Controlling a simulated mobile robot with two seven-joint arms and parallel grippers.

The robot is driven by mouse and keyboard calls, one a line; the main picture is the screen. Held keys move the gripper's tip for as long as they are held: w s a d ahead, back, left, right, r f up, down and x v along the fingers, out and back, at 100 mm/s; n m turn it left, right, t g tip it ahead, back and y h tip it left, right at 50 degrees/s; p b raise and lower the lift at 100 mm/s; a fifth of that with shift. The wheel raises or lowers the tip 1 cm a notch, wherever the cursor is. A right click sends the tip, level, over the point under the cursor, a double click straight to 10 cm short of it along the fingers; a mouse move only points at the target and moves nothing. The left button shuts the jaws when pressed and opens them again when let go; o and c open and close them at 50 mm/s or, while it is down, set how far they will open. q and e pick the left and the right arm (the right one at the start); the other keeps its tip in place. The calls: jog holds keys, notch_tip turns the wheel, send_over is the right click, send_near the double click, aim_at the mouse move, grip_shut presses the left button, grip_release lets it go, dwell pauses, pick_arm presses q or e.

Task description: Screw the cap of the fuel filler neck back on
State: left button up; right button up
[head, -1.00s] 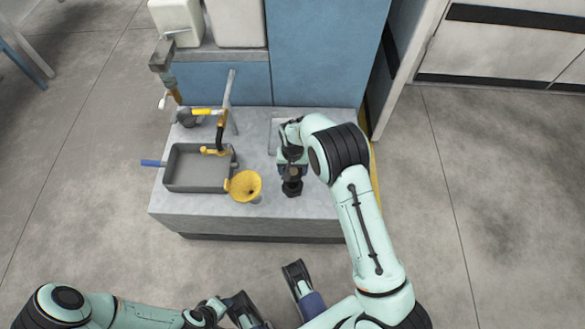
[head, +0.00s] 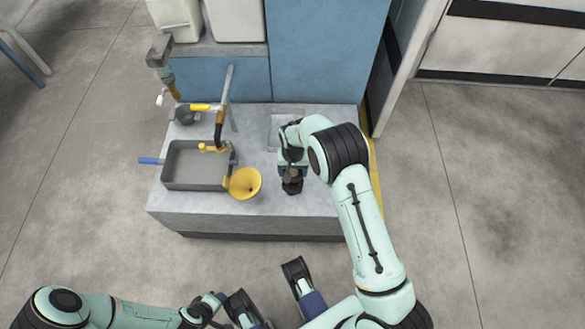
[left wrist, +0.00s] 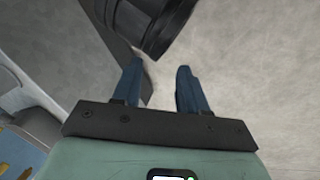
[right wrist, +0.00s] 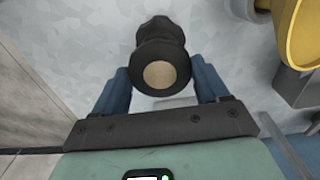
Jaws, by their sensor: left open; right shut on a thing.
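A dark, knobbed piece with a round tan end face (right wrist: 160,75) sits between the fingers of my right gripper (right wrist: 160,66) in the right wrist view. The gripper is shut on its wide black collar. In the head view the dark piece (head: 292,186) is at the right part of the bench top, below my right gripper (head: 292,163). It looks like the cap, but I cannot tell whether it sits on the filler neck, as the hand hides part of it. My left gripper (left wrist: 160,68) is open and empty, away from the bench.
A yellow funnel (head: 244,183) stands just left of the dark piece. A grey tray (head: 195,178) with a blue handle lies further left. A post and yellow-handled valve (head: 205,107) rise behind it. A blue cabinet (head: 325,50) closes the back. The bench front edge is clear.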

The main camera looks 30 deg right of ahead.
pick_arm(q)
jog(key=shift+w+a+f+t+b, duration=0.25)
jog(key=shift+w+a+f+b, duration=0.15)
jog(key=shift+w, duration=0.25)
jog(key=shift+w+a+f+t+b, duration=0.25)
jog(key=shift+w+f+b, duration=0.15)
jog(key=shift+w, duration=0.25)
pick_arm(e)
jog(key=shift+f, duration=1.45)
pick_arm(q)
jog(key=shift+f, duration=0.45)
pick_arm(e)
jog(key=shift+f, duration=0.55)
pick_arm(q)
jog(key=shift+r, duration=0.1)
pick_arm(e)
jog(key=m, duration=0.3)
pick_arm(q)
jog(key=shift+r, duration=0.35)
pick_arm(e)
jog(key=shift+m, duration=1.1)
jog(key=m, duration=0.3)
jog(key=shift+p, duration=0.4)
pick_arm(q)
jog(key=shift+r, duration=0.45)
pick_arm(e)
jog(key=shift+m, duration=1)
